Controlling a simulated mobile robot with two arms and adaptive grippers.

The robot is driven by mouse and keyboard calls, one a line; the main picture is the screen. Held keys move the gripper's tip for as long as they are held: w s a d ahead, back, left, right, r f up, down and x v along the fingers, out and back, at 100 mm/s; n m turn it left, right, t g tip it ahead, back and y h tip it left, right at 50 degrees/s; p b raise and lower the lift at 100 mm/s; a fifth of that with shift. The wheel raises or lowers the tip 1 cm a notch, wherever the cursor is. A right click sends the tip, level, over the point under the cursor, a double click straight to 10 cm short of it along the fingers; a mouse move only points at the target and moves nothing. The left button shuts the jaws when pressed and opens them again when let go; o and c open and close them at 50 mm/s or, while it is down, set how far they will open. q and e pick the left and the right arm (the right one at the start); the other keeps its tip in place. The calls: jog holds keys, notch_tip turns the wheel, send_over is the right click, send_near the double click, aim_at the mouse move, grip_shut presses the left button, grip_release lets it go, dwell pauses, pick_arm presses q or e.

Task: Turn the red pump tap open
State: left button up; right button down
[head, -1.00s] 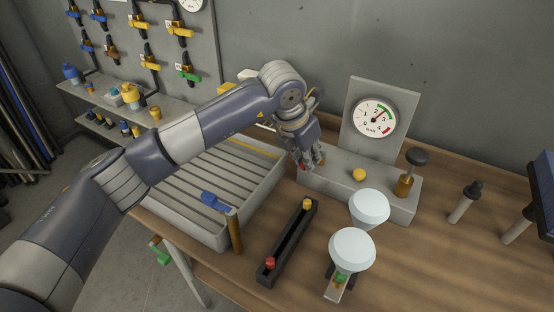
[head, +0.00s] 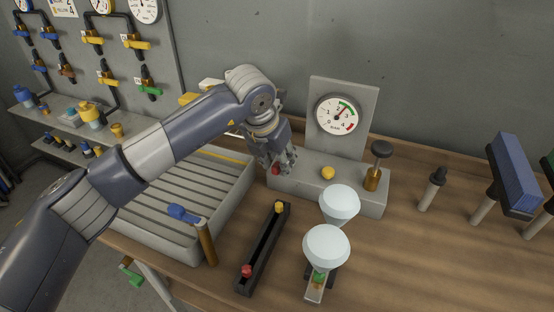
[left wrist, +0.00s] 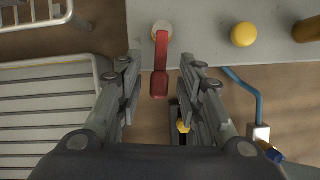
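The red pump tap (left wrist: 159,66) is a red lever on a pale round mount, at the front of a grey pump block. In the left wrist view it points down the picture. In the head view only a small red part of it (head: 275,169) shows beside my fingers. My left gripper (left wrist: 161,72) is open, with one finger on each side of the lever in the picture and gaps on both sides. The left gripper also shows in the head view (head: 284,163) at the left end of the pump block (head: 340,192). My right gripper is not in view.
A slatted grey tray (head: 165,190) lies left.

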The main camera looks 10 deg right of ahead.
pick_arm(q)
jog(key=shift+a+r, duration=0.1)
jog(key=v, duration=1.1)
jog(key=shift+r, duration=0.35)
jog(key=shift+s, duration=0.1)
